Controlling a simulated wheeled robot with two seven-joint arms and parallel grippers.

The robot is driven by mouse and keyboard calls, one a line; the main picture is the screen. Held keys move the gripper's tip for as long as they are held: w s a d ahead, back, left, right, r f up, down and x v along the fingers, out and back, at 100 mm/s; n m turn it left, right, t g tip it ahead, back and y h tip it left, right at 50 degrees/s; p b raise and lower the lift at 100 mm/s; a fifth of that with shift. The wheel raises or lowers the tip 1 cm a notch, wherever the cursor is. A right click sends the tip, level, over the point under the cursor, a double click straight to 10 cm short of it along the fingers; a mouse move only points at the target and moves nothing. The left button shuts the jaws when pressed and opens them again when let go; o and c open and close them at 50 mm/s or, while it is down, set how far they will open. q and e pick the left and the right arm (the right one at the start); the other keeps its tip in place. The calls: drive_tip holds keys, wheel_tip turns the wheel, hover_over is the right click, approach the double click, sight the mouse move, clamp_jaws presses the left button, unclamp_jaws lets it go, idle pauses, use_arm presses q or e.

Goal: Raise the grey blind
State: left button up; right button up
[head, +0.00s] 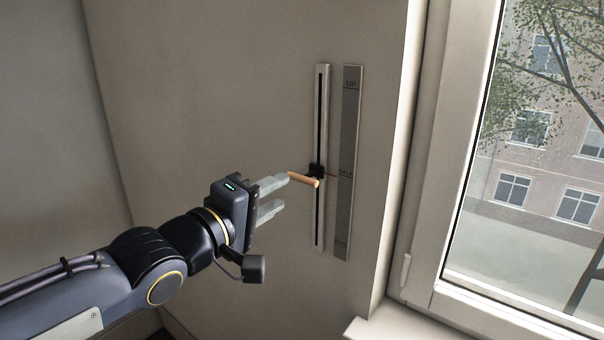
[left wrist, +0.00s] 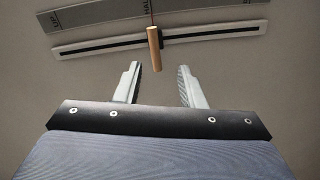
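A wooden peg handle (head: 303,180) sticks out from a black slider block (head: 316,170) in a white upright wall track (head: 320,218). The block stands near mid-height, level with the half mark on the grey scale plate (head: 347,215), whose top reads UP. My left gripper (head: 286,190) is open and empty, just left of the peg in the head view. In the left wrist view the peg (left wrist: 154,48) lies ahead of the open left gripper (left wrist: 158,67), between the lines of its fingers and not gripped. I cannot make out the grey blind. My right gripper is not in view.
A white-framed window (head: 452,150) stands to the right, with a building and tree outside. A pale sill (head: 395,325) juts out below it. The wall left of the track is bare.

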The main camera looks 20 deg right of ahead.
sight(300, 180)
use_arm(q)
drive_tip(key=shift+s+d+r, duration=0.1)
drive_tip(key=shift+d+r, duration=0.2)
drive_tip(key=shift+d, duration=0.35)
drive_tip(key=shift+b+x, duration=0.6)
drive_tip(key=shift+x, duration=2.85)
drive_tip(key=shift+a, duration=0.1)
drive_tip(key=shift+c, duration=0.2)
clamp_jaws()
